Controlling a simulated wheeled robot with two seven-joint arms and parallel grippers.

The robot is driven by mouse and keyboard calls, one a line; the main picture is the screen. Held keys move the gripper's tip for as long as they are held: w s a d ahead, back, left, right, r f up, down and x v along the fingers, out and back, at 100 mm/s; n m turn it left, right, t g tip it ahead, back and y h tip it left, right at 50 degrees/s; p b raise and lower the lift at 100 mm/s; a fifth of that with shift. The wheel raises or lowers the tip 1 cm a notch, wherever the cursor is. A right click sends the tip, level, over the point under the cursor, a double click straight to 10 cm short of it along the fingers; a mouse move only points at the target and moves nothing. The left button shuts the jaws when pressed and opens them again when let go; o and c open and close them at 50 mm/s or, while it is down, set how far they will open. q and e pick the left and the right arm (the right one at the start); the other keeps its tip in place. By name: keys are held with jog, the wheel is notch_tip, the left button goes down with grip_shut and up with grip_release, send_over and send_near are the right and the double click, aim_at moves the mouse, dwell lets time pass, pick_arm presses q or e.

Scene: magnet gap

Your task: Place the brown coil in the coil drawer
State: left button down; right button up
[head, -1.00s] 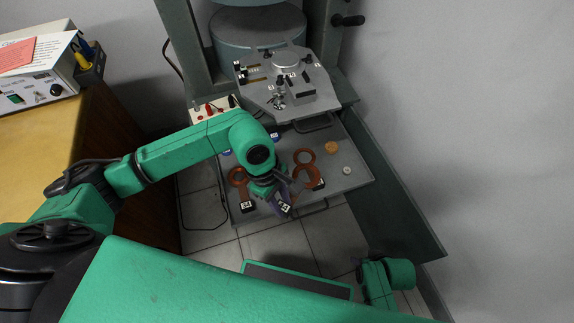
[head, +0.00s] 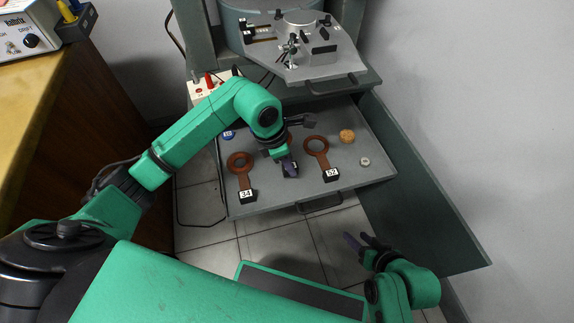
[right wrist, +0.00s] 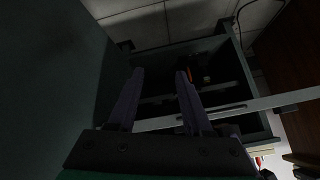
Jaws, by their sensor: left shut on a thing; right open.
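The open coil drawer (head: 262,196) holds a brown coil with a block marked 34 (head: 240,164) at left and a brown coil marked 52 (head: 316,148) at right. My left gripper (head: 288,162) is over the drawer between them, shut on a third brown coil. That coil is mostly hidden by the gripper; its dark block (head: 291,172) and a bit of ring show. I cannot tell whether it touches the drawer floor. My right gripper (head: 365,245) is open and empty, in front of the drawer at lower right; its spread fingers show in the right wrist view (right wrist: 158,95).
An orange-brown disc (head: 347,136), a small pale ring (head: 365,161) and a blue disc (head: 228,134) lie in the drawer. A grey plate with fittings (head: 310,62) stands above its back. A wooden bench (head: 60,110) is at left, a grey panel (head: 425,195) at right.

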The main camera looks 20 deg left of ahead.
pick_arm(q)
jog(key=shift+w+a+f, duration=0.1)
jog(key=shift+w+a, duration=0.3)
jog(key=shift+w, duration=0.3)
notch_tip(320, 180, down, 3)
jog(key=shift+w+a+f+b, duration=0.1)
jog(key=shift+f+b, duration=0.05)
jog(key=shift+b, duration=0.6)
jog(key=c, duration=0.6)
grip_release()
jog(key=shift+f, duration=0.1)
pick_arm(e)
jog(key=a, duration=0.1)
jog(key=a+f+t+y, duration=0.1)
jog(key=a+t, duration=0.1)
jog(key=shift+w+a+f+y, duration=0.15)
jog(key=shift+w+f+y, duration=0.05)
jog(key=shift+w+y, duration=0.1)
pick_arm(q)
jog(key=p+v, duration=0.2)
jog(key=v, duration=0.5)
jog(key=shift+r, duration=0.4)
pick_arm(e)
jog(key=d+g, duration=0.1)
jog(key=d+r+h, duration=0.1)
jog(key=d, duration=0.1)
jog(key=s+d+r+g+h, duration=0.1)
jog(key=shift+d+g, duration=0.3)
